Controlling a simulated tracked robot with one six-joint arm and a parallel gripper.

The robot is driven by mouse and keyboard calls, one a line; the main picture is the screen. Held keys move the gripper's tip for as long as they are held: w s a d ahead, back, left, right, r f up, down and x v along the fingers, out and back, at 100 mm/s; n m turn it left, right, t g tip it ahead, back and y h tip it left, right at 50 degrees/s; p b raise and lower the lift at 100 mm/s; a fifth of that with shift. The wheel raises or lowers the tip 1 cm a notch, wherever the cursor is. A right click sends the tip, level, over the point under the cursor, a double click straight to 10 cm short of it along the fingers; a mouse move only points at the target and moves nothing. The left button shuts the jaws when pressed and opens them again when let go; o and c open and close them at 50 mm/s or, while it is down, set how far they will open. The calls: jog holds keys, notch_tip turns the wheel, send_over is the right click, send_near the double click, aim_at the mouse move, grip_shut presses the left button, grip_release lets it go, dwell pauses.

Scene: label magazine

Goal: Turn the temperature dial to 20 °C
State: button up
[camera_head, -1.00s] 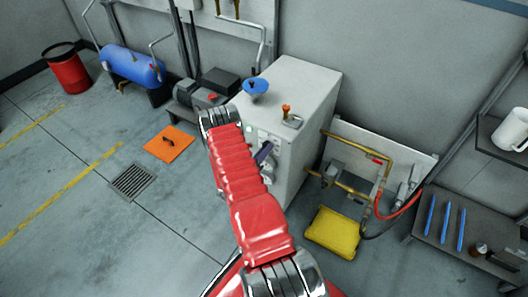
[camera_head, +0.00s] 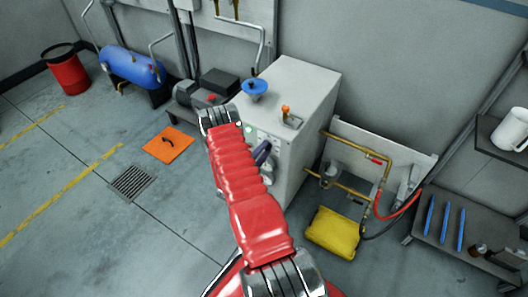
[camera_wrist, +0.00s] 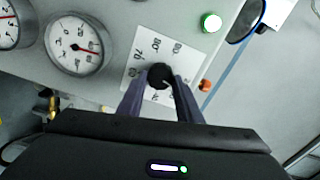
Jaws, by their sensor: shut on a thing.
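The temperature dial is a black knob (camera_wrist: 159,72) on a white scale plate (camera_wrist: 148,52) with printed numbers, seen in the wrist view. My gripper (camera_wrist: 160,84) has its two dark purple fingers closed on either side of the knob. The numbers look tilted and I cannot read the set value surely. In the head view my gripper (camera_head: 262,153) is at the front of the grey cabinet (camera_head: 296,95); my red arm hides part of that front and the dial.
In the wrist view a round gauge (camera_wrist: 74,44) with a red needle is left of the dial. A green lamp (camera_wrist: 211,22) and an orange button (camera_wrist: 204,85) are to its right. A blue funnel (camera_head: 255,87) and an orange-topped lever (camera_head: 288,117) stand on the cabinet.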

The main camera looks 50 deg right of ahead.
jog(key=shift+w+n, duration=0.2)
jog(key=shift+n, duration=1)
jog(key=shift+a+f, duration=0.1)
jog(key=o, duration=1)
jog(key=shift+s, duration=0.1)
jog(key=shift+o, duration=0.2)
jog(key=s+a, duration=0.1)
jog(key=a, duration=1.2)
jog(key=shift+s+a, duration=0.15)
jog(key=shift+a, duration=0.2)
